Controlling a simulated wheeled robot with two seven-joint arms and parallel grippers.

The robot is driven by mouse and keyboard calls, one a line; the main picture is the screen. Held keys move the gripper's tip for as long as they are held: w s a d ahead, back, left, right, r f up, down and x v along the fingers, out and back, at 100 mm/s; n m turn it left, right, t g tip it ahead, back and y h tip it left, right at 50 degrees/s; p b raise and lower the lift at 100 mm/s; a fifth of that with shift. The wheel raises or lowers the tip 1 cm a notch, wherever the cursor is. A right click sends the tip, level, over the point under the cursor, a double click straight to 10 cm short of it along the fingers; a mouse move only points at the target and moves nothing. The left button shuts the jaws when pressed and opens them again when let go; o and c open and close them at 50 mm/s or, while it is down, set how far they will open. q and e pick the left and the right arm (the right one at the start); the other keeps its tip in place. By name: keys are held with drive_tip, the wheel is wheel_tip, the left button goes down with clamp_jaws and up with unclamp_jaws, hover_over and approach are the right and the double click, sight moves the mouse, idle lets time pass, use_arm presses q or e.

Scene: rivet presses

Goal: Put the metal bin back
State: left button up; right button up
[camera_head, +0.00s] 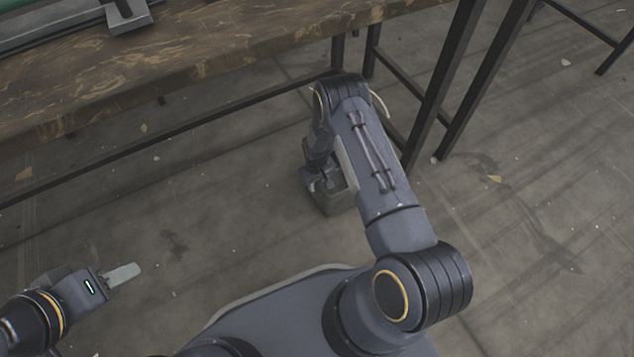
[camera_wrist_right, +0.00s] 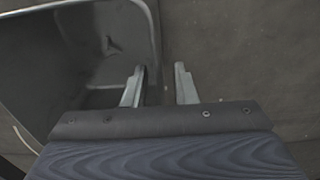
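The grey metal bin (camera_head: 338,203) is below my right forearm near the floor in the head view, partly hidden by the arm. In the right wrist view the bin (camera_wrist_right: 152,30) fills the upper left, with its open inside showing and a small object or mark in it. My right gripper (camera_wrist_right: 158,88) is open. One fingertip is inside the bin's wall and the other outside, with a gap around the wall. My left gripper (camera_head: 122,275) is at the lower left of the head view, empty and away from the bin.
A wooden worktable (camera_head: 200,60) with dark metal legs runs across the top, close beyond my right arm. A grey metal part (camera_head: 128,15) rests on it. The concrete floor (camera_head: 530,200) to the right is open, with small scraps.

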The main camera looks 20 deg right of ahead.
drive_tip(key=shift+r, duration=0.1)
wheel_tip(320, 180, up, 8)
drive_tip(key=p, duration=0.4)
drive_tip(key=shift+f, duration=0.2)
